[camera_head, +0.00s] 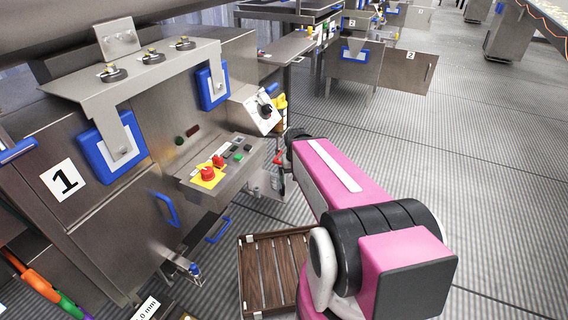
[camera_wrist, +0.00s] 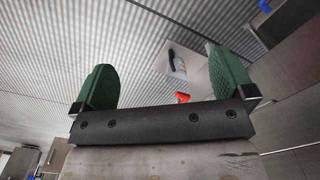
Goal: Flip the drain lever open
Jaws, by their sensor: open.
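A small red part (camera_head: 279,159), probably the drain lever's handle, shows beside the far end of my arm, to the right of the machine's control box. A red part also shows in the wrist view (camera_wrist: 182,97), low between the fingers and close to the right one, partly hidden by the gripper's dark bar. My gripper (camera_wrist: 163,76) is open, with green pads wide apart and nothing held between them. In the head view my pink arm hides most of the gripper. I cannot tell whether a finger touches the red part.
Machine 1's control box (camera_head: 215,170) has red buttons on its sloped top. A slatted wooden pallet (camera_head: 262,270) lies below, left of my arm. A metal plate (camera_wrist: 199,72) with a dark opening is behind the right finger. The ribbed floor (camera_head: 470,190) to the right is clear.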

